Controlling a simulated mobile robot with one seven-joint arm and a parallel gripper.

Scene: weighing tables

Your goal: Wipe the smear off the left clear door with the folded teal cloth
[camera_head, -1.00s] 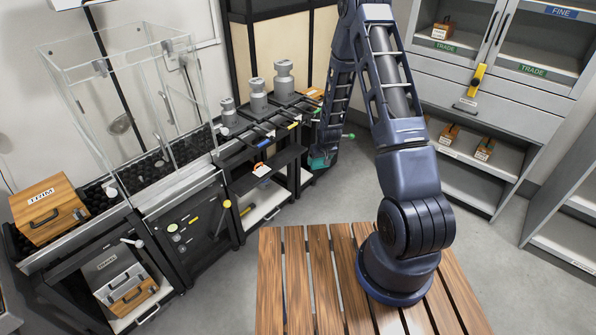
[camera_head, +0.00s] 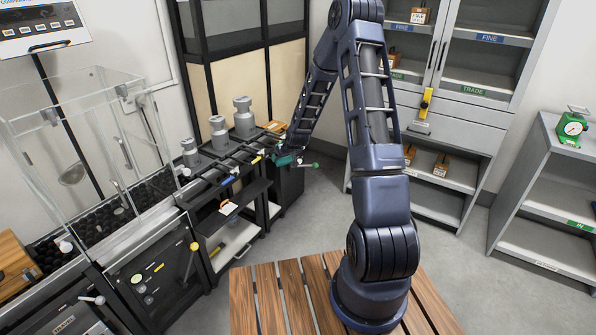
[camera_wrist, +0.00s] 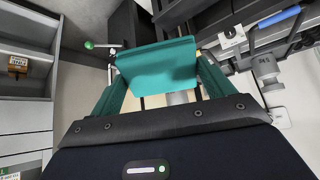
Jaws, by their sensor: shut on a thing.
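The folded teal cloth (camera_wrist: 157,66) is held flat between the teal fingers of my gripper (camera_wrist: 160,78) in the wrist view. In the head view, my gripper (camera_head: 286,159) is small, at the far end of the long dark bench, and the cloth cannot be told apart from it. A clear-walled case (camera_head: 95,150) stands at the left. The grey cabinet at the back right has a clear left door (camera_head: 408,38) and a clear right door (camera_head: 485,58). I cannot make out a smear on any clear panel.
Several grey weights (camera_head: 218,133) stand along the dark bench (camera_head: 262,188), close left of my gripper. A green-knobbed lever (camera_head: 314,165) sticks out just right of it; its knob also shows in the wrist view (camera_wrist: 89,45). A green scale (camera_head: 573,127) stands on the right shelf. Grey floor (camera_head: 325,215) is clear.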

